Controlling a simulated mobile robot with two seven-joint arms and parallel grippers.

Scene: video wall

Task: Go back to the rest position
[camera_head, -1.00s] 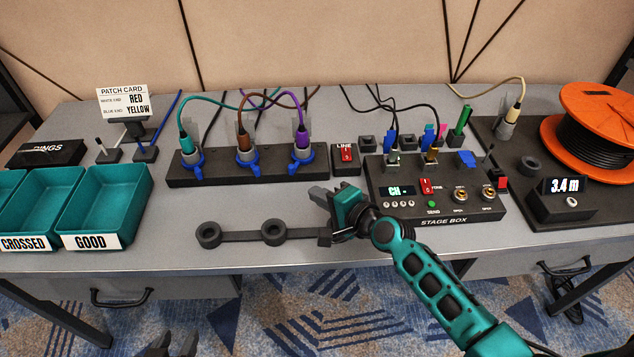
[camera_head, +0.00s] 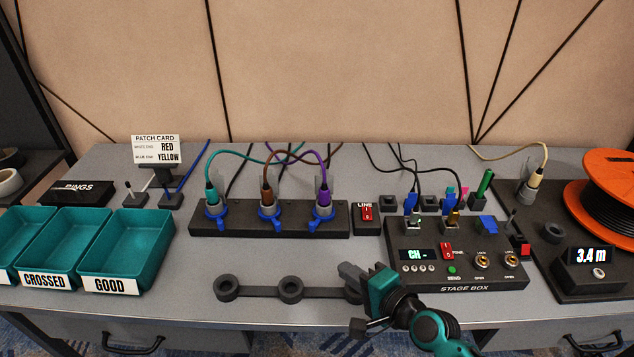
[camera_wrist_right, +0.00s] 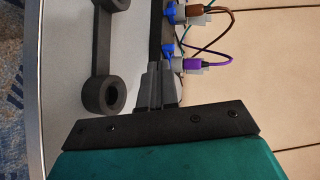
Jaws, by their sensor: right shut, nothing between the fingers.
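My right gripper (camera_head: 354,272) is over the front part of the grey table (camera_head: 180,305), beside the right end of a dark rack with rings (camera_head: 255,291). Its fingers are shut with nothing between them; they also show in the right wrist view (camera_wrist_right: 159,88), near a dark ring (camera_wrist_right: 104,95). The stage box (camera_head: 455,255) stands just right of the gripper, apart from it as far as the head view shows. My left gripper is not in view now.
A dark block (camera_head: 268,220) holds teal, brown and purple plugs behind the gripper. Teal bins (camera_head: 126,244) stand at the left. An orange cable reel (camera_head: 610,190) and a length display (camera_head: 590,257) stand at the right. The LINE switch (camera_head: 366,213) is beside the block.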

